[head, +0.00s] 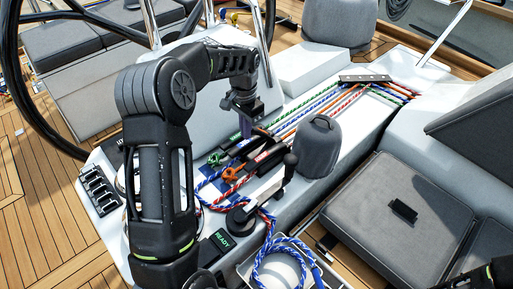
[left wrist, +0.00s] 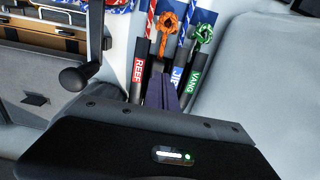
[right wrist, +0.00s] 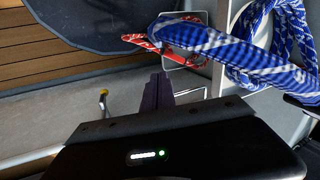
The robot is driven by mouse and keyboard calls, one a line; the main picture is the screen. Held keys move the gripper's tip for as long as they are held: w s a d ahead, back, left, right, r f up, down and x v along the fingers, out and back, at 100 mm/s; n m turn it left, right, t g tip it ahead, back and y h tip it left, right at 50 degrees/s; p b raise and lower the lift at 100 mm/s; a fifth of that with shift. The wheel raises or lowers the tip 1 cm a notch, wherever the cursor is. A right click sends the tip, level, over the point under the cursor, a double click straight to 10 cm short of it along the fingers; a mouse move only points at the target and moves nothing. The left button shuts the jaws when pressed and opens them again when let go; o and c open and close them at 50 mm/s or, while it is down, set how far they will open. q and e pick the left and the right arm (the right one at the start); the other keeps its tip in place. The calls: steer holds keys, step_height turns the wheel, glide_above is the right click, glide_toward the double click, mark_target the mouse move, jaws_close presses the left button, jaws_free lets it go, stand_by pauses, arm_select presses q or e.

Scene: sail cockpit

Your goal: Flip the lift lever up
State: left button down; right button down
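A row of black clutch levers (head: 268,155) stands on the white console with coloured ropes running through it. In the left wrist view I read REEF (left wrist: 138,70), JIB (left wrist: 178,74) and VANG (left wrist: 196,78) on levers. I read no LIFT label; my fingers cover the gap between REEF and JIB, so I cannot tell whether a lever is behind them. My left gripper (head: 246,127) points down at the levers, its dark purple fingers (left wrist: 162,92) together, nothing visible between them. Contact is unclear. My right gripper (right wrist: 158,90) is shut and empty, beside a blue rope.
A black winch handle (head: 289,165) rises right of the levers. A grey padded block (head: 317,147) stands beside it. A blue rope coil (head: 285,262) lies in a bin at the front. A READY display (head: 221,241) sits on the console. Grey seats fill the right side.

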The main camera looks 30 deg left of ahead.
arm_select(q)
steer(key=shift+w+d+r+p, duration=0.3)
steer(key=shift+w+r+p, duration=0.25)
steer(key=shift+w+p, duration=0.3)
steer(key=shift+w+r, duration=0.1)
